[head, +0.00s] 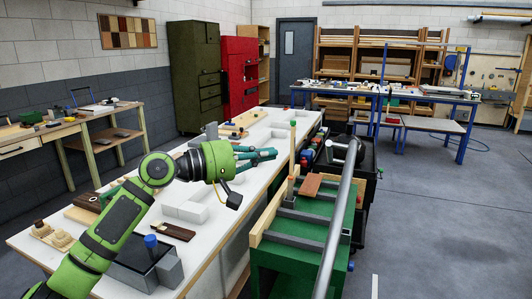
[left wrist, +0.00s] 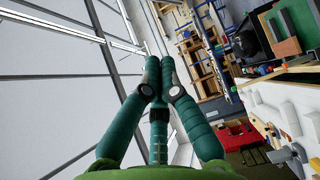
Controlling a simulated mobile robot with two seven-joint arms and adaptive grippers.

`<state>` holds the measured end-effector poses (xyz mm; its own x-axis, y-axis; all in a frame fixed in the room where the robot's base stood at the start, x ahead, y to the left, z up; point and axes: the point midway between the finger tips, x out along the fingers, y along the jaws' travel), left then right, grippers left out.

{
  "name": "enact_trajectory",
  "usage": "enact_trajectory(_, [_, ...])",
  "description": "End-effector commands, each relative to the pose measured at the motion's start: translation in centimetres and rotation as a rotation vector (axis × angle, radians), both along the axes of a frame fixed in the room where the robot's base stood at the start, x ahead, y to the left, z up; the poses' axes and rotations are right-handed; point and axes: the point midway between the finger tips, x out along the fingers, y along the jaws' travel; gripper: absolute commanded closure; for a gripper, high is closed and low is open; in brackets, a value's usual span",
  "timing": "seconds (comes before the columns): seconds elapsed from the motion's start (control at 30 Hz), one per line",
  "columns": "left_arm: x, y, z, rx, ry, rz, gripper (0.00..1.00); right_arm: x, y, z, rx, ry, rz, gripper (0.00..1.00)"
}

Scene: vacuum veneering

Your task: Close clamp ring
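My left gripper (head: 262,156) has teal fingers and a green palm. It is in the air over the long white bench, pointing right. In the left wrist view (left wrist: 160,65) two fingers run straight out with their tips close together, and a third shows between them lower down. The fingers look extended and hold nothing. I cannot make out a clamp ring for certain in either view. My right gripper is out of view.
The white bench (head: 205,235) carries pale blocks and wooden pieces. A green stand (head: 300,240) holds a reddish-brown block (head: 311,185), with a long grey tube (head: 339,215) alongside. A blue-framed table (head: 430,96) stands behind. The floor at right is clear.

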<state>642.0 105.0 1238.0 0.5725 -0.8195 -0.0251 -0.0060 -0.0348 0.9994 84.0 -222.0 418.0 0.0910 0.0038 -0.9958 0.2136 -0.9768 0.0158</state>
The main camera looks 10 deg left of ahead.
Motion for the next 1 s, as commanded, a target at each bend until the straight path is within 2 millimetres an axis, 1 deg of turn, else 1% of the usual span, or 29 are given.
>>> enact_trajectory(0.03, [0.7, -1.1, 0.4, -0.001, 0.002, -0.002, 1.0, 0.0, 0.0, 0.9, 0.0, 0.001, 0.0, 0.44])
enact_trajectory(0.3, [4.0, -5.7, 0.3, 0.0, 0.0, 0.0, 1.0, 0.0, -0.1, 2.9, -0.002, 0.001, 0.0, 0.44])
enact_trajectory(0.4, [3.6, -7.2, 0.2, 0.003, -0.001, 0.001, 1.0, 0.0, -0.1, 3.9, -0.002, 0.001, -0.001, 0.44])
enact_trajectory(0.5, [3.4, -8.4, 0.0, 0.003, -0.001, 0.002, 1.0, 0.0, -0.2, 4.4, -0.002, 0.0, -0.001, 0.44])
enact_trajectory(0.6, [3.3, -9.1, -0.2, 0.002, -0.001, 0.002, 1.0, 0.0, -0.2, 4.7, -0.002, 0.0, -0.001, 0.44])
enact_trajectory(0.7, [3.3, -9.4, -0.3, 0.002, -0.001, 0.003, 1.0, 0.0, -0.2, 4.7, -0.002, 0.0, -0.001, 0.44])
enact_trajectory(1.0, [3.3, -9.4, -0.4, 0.001, -0.002, 0.004, 1.0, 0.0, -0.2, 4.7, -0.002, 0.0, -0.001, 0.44])
